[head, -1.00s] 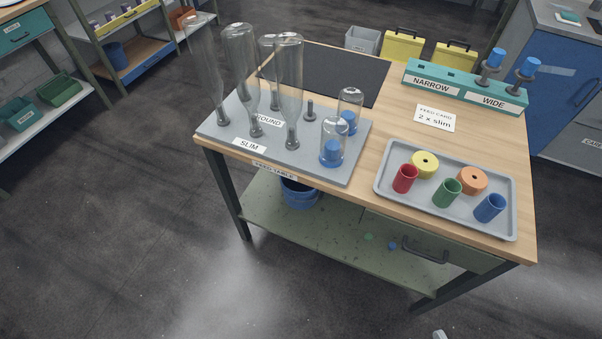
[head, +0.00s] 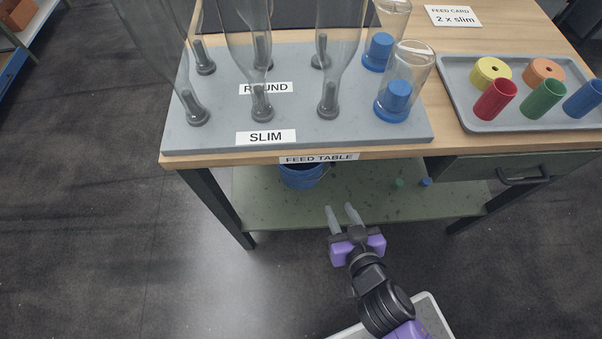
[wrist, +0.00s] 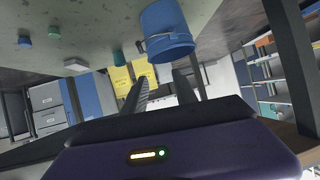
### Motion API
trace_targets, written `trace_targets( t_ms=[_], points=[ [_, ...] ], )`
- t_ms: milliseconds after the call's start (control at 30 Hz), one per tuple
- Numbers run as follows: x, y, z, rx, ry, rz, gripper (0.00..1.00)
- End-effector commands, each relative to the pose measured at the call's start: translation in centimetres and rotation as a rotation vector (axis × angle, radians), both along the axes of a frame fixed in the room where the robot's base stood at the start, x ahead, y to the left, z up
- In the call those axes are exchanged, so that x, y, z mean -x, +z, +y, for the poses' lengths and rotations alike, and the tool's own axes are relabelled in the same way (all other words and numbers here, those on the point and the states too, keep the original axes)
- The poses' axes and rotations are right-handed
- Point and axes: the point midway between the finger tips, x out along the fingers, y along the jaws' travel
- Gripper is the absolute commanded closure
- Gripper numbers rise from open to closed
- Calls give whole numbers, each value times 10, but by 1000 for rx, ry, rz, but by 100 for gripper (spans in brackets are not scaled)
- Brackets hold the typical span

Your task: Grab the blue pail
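The blue pail (head: 302,176) stands on the green lower shelf (head: 270,212) of the feed table, partly hidden under the tabletop edge. In the wrist view the pail (wrist: 166,30) shows at upper middle with a thin handle on its side, and the picture is turned. My gripper (head: 343,212) is in front of the lower shelf, to the right of and nearer than the pail. Its two fingers are apart with nothing between them. In the wrist view the fingertips (wrist: 158,82) point toward the pail's side, with a gap to it.
The tabletop edge (head: 400,150) overhangs the shelf. A drawer (head: 520,172) hangs at right, and a table leg (head: 217,205) stands at left. Glass bottles stand on the grey board (head: 190,138).

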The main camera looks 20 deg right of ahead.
Motion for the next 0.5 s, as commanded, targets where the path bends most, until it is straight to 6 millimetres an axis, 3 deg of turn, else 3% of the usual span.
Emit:
trace_targets(
  t_ms=[33,133,300,500],
  points=[
    [-26,-33,-2,7,-35,-10,66],
    [-64,-57,-11,19,-118,-25,66],
    [-111,-73,-23,34,-232,-68,66],
    [-135,-73,-32,40,-294,-98,66]
  ],
)
